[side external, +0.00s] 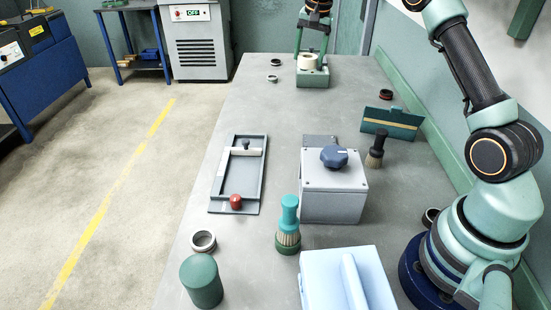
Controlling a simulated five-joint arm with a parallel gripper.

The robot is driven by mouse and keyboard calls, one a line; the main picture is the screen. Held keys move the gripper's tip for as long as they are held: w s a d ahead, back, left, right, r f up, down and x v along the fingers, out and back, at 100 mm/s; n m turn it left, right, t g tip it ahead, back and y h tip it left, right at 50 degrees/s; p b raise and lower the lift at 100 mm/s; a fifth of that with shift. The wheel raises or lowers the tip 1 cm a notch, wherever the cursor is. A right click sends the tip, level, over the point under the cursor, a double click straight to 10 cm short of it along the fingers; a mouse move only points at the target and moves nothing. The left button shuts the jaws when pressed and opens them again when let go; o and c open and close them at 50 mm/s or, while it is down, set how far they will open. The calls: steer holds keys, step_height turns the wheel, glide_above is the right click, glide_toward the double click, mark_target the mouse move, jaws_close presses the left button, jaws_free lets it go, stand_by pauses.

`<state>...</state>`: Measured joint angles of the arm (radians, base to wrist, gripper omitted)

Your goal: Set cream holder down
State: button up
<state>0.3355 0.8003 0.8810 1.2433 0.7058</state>
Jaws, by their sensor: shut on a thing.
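The cream holder (308,62) is a short, pale cylinder at the far end of the bench, in the side external view. My gripper (310,58) reaches down from the top edge of the picture, with its two green fingers on either side of the holder, shut on it. The holder is at a green block-like stand (313,80). I cannot tell whether its underside touches the stand. The upper part of my gripper and wrist is cut off by the picture's top edge.
Small rings (273,78) lie left of the stand. A green rack (391,124) and dark brush (376,150) stand to the right. A grey box with a blue knob (334,157), a tray (221,190), a teal brush (289,218) and a green cylinder (202,281) are nearer.

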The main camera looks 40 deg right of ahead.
steer(key=a+r+n, duration=0.1)
steer(key=a+n, duration=0.1)
steer(key=a, duration=0.9)
steer(key=n+y, duration=0.2)
steer(key=n, duration=0.7)
glide_above(243, 233)
steer(key=f, duration=1.6)
steer(key=shift+s+d+f, duration=0.25)
steer(key=shift+s+f, duration=0.05)
steer(key=shift+s, duration=0.1)
steer(key=shift+s+d+x, duration=0.1)
steer(key=shift+s+x, duration=0.1)
steer(key=shift+x, duration=0.8)
steer(key=shift+s+d+x, duration=0.1)
steer(key=shift+s+x, duration=0.1)
steer(key=shift+x, duration=0.85)
steer(key=shift+f, duration=0.2)
steer(key=o, duration=1.3)
steer(key=shift+o, duration=0.2)
